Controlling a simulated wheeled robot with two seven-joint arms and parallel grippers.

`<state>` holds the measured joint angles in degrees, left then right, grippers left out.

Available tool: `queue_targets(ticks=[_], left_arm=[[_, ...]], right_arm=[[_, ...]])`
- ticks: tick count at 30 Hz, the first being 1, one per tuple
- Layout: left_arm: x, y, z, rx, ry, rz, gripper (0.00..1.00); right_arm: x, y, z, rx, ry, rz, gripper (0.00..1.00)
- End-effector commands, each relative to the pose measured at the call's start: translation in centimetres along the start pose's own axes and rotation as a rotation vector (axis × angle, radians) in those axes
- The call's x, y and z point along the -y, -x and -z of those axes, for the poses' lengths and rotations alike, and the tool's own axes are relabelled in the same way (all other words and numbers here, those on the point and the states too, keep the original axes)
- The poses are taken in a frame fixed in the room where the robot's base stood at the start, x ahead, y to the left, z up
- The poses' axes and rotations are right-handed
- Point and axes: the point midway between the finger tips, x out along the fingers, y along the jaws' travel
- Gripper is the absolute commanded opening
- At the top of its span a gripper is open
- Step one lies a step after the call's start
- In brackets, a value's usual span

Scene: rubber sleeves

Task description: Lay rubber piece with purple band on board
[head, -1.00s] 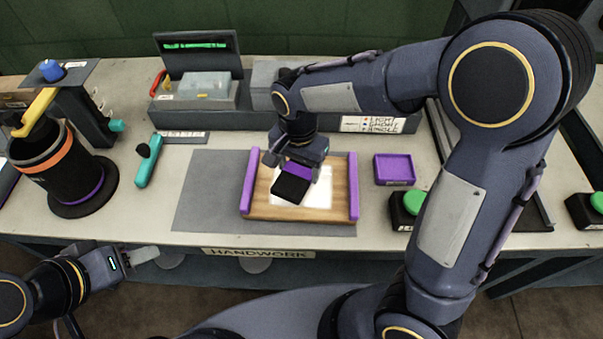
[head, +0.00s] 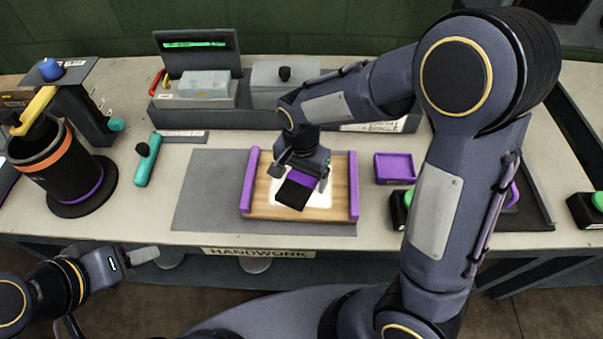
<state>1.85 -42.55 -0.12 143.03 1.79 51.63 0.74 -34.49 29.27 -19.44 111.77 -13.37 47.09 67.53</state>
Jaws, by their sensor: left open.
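The rubber piece (head: 295,194) is a black square-ish sleeve with a purple band along its upper edge. It is over the white lit panel of the wooden board (head: 265,212), slightly tilted in the picture. My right gripper (head: 301,178) is above the board with its fingers at either side of the piece, shut on it. Whether the piece touches the panel I cannot tell. The board has purple rails on its left and right sides. My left gripper (head: 143,256) is open and empty, low at the left, off the table's front edge.
A grey mat (head: 205,195) lies under the board. A purple tray (head: 394,168) sits to its right, near a green button (head: 407,198).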

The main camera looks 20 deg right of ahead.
Motion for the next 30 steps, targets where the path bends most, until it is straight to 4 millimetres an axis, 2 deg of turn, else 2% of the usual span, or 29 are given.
queue_targets(ticks=[8, 11, 21, 25, 30], left_arm=[[-0.1, 0.3, 0.1, 0.000, 0.000, 0.000, 0.43], [-0.2, 0.4, 0.2, 0.000, 0.000, 0.000, 0.43], [-0.4, 0.8, 0.4, 0.000, 0.000, 0.000, 0.43], [-0.4, 0.9, 0.5, 0.000, 0.000, 0.000, 0.43], [-0.4, 1.0, 0.5, 0.000, 0.000, 0.000, 0.43]], right_arm=[[0.1, 0.8, 0.0, -0.001, 0.000, 0.002, 0.85], [0.1, 2.3, 0.0, -0.002, 0.000, 0.005, 0.85], [0.1, 9.4, 0.0, -0.002, 0.000, 0.004, 0.85], [0.1, 11.2, 0.0, -0.001, 0.001, 0.002, 0.85], [0.0, 12.3, 0.0, -0.001, 0.000, 0.001, 0.85]])
